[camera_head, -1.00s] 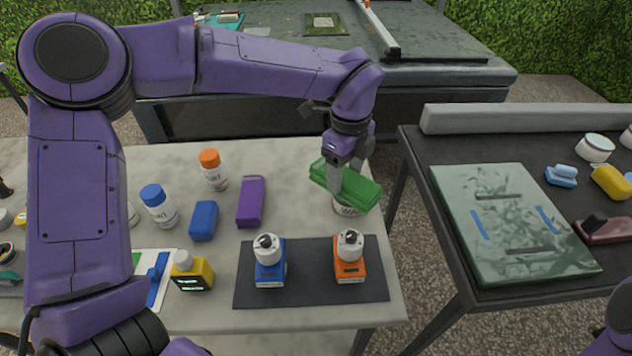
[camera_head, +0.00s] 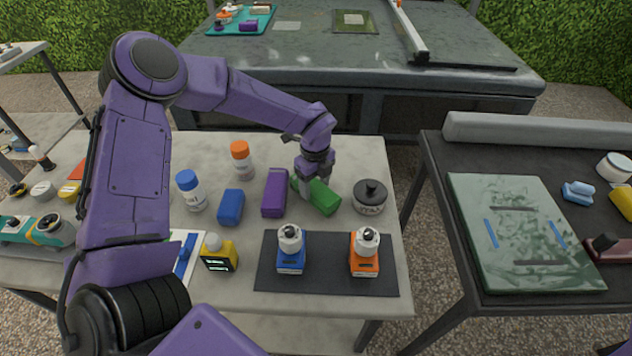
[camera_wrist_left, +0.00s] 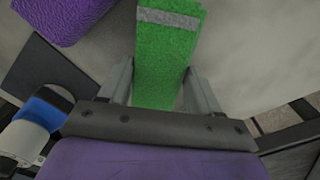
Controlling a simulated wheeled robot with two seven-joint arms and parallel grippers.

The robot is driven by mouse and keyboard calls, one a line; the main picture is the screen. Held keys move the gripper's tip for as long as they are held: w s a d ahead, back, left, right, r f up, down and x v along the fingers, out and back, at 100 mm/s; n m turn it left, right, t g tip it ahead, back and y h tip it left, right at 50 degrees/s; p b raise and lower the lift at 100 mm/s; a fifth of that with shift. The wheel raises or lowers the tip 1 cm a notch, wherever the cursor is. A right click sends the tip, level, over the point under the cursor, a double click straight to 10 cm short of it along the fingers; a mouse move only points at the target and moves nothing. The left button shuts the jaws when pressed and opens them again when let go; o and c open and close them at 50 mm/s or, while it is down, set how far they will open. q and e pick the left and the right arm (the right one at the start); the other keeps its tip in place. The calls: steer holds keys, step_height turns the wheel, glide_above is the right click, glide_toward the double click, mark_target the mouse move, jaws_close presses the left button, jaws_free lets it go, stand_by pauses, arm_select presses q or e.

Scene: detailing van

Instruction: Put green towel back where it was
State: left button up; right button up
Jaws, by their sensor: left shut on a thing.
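The green towel (camera_head: 322,197) is a folded block beside the purple towel (camera_head: 275,192) on the pale table, left of the round dark-lidded tub (camera_head: 370,196). My left gripper (camera_head: 307,188) is shut on the green towel from above. In the left wrist view the green towel (camera_wrist_left: 168,55) with a grey band sits between the fingers, and part of the purple towel (camera_wrist_left: 65,18) shows at the upper left. The towel appears at or very near the table top; exact contact is unclear. My right gripper is not in view.
A blue block (camera_head: 231,207) and white bottles with blue (camera_head: 191,190) and orange (camera_head: 242,160) caps stand to the left. A dark side table (camera_head: 440,190) stands right, across a gap.

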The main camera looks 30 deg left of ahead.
arm_select(q)
steer(key=shift+f, duration=0.4)
steer(key=shift+w+f, duration=0.2)
steer(key=shift+f+b, duration=0.15)
steer(key=shift+b, duration=0.15)
steer(key=o, duration=1.2)
steer(key=shift+s, duration=0.1)
